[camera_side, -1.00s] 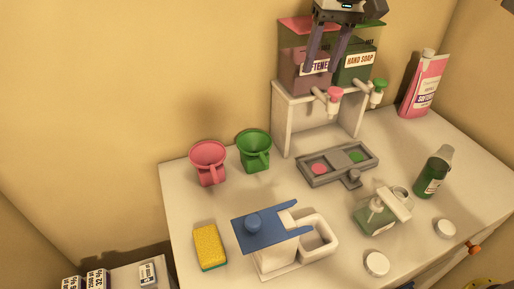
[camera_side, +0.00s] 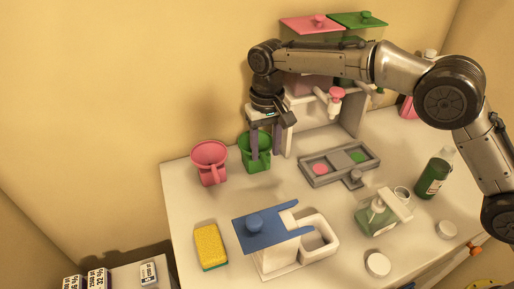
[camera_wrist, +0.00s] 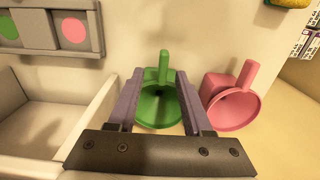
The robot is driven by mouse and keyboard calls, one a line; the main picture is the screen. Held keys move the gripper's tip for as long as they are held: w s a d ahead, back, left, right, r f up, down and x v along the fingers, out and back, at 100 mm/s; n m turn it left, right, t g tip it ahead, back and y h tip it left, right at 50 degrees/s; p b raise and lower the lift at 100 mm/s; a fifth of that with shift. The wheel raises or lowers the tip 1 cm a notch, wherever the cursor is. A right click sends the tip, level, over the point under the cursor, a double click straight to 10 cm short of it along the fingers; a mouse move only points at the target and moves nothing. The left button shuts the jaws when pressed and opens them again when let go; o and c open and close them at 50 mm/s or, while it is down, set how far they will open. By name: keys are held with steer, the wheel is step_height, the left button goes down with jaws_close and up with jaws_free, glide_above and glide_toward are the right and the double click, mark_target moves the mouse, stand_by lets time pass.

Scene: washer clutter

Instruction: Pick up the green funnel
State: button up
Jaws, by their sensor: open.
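The green funnel (camera_side: 256,155) stands on the white counter, near the wall, beside the pink funnel. It also shows in the wrist view (camera_wrist: 158,106), with its wide mouth and its handle between my fingers. My gripper (camera_side: 264,156) points down over the green funnel and is open. In the side view its fingers hide part of the funnel's mouth and handle. In the wrist view my gripper (camera_wrist: 160,78) has one finger on either side of the funnel. I cannot tell whether the fingers touch it.
The pink funnel (camera_side: 210,162) stands close by on the left. The white dispenser stand (camera_side: 352,116) is close on the right. A grey tray (camera_side: 317,181) with pink and green discs lies in front of the stand. A yellow sponge (camera_side: 209,247) and a blue-topped white pump (camera_side: 264,232) are nearer the front.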

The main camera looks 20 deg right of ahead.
steer(key=shift+a+f, duration=0.15)
steer(key=shift+f, duration=2.8)
jaws_close()
